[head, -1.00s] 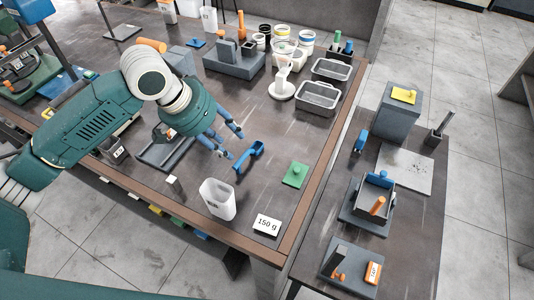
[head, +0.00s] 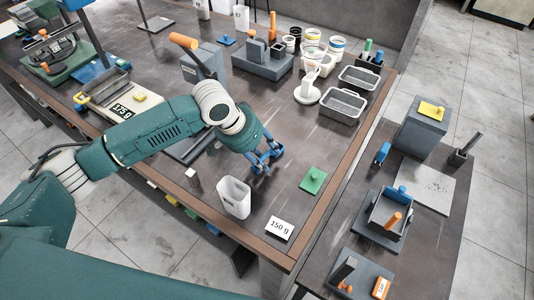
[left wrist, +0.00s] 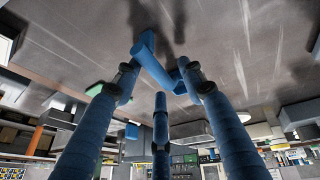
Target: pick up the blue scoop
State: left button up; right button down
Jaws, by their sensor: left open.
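The blue scoop (left wrist: 152,62) lies on the dark bench top. In the left wrist view it runs between the spread fingertips of my left gripper (left wrist: 159,84). In the head view my left gripper (head: 264,160) is right over the scoop, and its blue fingers hide much of it and blend with its colour. The gripper is open, with fingers on either side of the scoop. I cannot tell whether any finger touches it. My right gripper is not in view.
A white translucent container (head: 234,198) stands close to the gripper, with a "150 g" card (head: 279,228) by the bench edge. A green plate with a knob (head: 313,181) lies to the right. Grey trays (head: 344,104) are farther back. A lower side table (head: 437,211) stands at right.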

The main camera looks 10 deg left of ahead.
pick_arm(q)
jog(key=shift+w+d+f, duration=0.1)
jog(key=shift+d+f, duration=0.1)
jog(key=shift+f, duration=0.3)
jog(key=c, duration=1)
jog(key=shift+r, duration=0.1)
grip_shut()
